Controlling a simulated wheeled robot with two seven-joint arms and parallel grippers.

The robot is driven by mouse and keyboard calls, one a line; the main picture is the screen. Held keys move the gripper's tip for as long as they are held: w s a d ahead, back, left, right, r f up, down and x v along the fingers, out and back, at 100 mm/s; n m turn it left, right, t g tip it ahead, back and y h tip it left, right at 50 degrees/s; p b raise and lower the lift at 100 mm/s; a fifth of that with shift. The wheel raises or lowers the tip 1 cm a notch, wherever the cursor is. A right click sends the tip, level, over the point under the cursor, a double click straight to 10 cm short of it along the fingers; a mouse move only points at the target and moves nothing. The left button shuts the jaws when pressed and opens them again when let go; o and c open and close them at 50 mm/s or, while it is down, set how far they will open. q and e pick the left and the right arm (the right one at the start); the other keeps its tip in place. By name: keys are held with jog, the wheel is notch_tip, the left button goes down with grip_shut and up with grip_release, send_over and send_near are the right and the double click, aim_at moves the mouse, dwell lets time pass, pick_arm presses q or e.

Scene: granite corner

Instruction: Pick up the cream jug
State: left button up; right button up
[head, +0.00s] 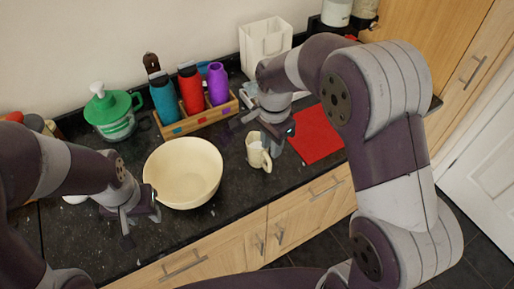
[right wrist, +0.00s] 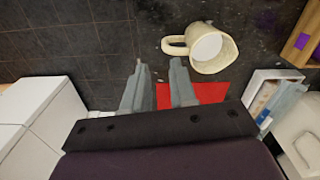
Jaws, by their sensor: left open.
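The cream jug (head: 252,148) stands on the dark granite worktop, right of the large cream bowl (head: 183,172). Its handle faces the front right in the head view. In the right wrist view the jug (right wrist: 218,52) lies beyond and to the right of the fingertips, with its handle on the left side. My right gripper (head: 277,139) is just right of the jug; its fingers (right wrist: 160,65) are apart with nothing between them. My left gripper (head: 131,228) is open and empty, left of the bowl near the front edge.
A red mat (head: 316,134) lies right of the jug. A wooden rack (head: 200,121) with blue, red and purple bottles stands behind. A green-lidded jar (head: 112,112) is at the back left, and a white holder (head: 265,45) at the back. Bare worktop lies in front of the jug.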

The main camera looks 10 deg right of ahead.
aim_at(270, 161)
jog(key=f, duration=0.4)
jog(key=w+f+p, duration=0.1)
jog(key=f, duration=0.1)
jog(key=shift+a+f, duration=0.2)
jog(key=shift+f, duration=0.1)
jog(key=f, duration=0.1)
jog(key=f+p, duration=0.1)
jog(key=f, duration=0.2)
jog(key=shift+d+f, duration=0.3)
jog(key=shift+f, duration=0.1)
jog(key=shift+w+f, duration=0.1)
jog(key=shift+f, duration=0.05)
pick_arm(q)
jog(key=shift+w+a+r, duration=0.1)
jog(key=shift+w+r, duration=0.05)
jog(key=shift+r, duration=0.4)
jog(key=shift+w+r, duration=0.1)
jog(key=shift+r, duration=0.45)
pick_arm(e)
grip_shut()
